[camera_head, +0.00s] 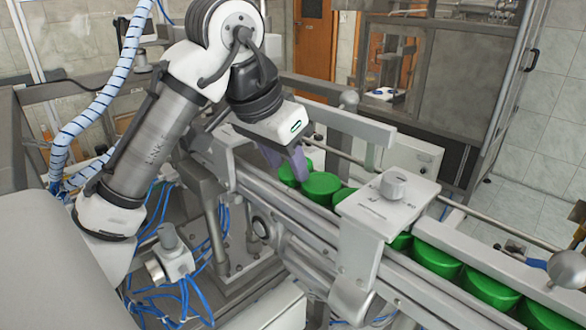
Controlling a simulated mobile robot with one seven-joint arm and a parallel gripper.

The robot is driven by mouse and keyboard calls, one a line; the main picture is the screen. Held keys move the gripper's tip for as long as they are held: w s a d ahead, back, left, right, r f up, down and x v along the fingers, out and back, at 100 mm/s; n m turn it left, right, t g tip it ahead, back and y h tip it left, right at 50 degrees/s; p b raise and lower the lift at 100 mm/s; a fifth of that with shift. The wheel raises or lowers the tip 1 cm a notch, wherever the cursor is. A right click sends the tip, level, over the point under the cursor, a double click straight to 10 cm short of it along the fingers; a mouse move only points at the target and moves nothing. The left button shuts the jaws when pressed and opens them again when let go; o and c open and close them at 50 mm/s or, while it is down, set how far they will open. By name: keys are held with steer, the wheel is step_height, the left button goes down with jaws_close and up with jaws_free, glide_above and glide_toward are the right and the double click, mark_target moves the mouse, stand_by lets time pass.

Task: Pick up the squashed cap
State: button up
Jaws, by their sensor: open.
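A row of green caps sits in the rail of the feeder. One green cap (321,188) lies left of the white bracket. Another green cap (289,176) is right at my gripper (287,165) and is partly hidden by it. My gripper points down over the rail with its purple-grey fingers low at the caps. It is open, and I cannot tell whether the cap there is between the fingers. More green caps (437,259) run to the lower right beyond the bracket. I cannot make out which cap is squashed.
The white bracket (387,213) with a knob spans the rail right of my gripper. Metal side rails (342,122) flank the row of caps. Blue tubes (188,290) and a metal fitting stand below my arm. A caged machine frame (440,100) is behind.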

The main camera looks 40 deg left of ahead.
steer(key=shift+w+f, duration=0.1)
steer(key=shift+f, duration=0.65)
steer(key=shift+d, duration=0.1)
steer(key=c, duration=0.3)
steer(key=shift+w+f, duration=0.15)
steer(key=shift+w, duration=0.15)
steer(key=c, duration=0.5)
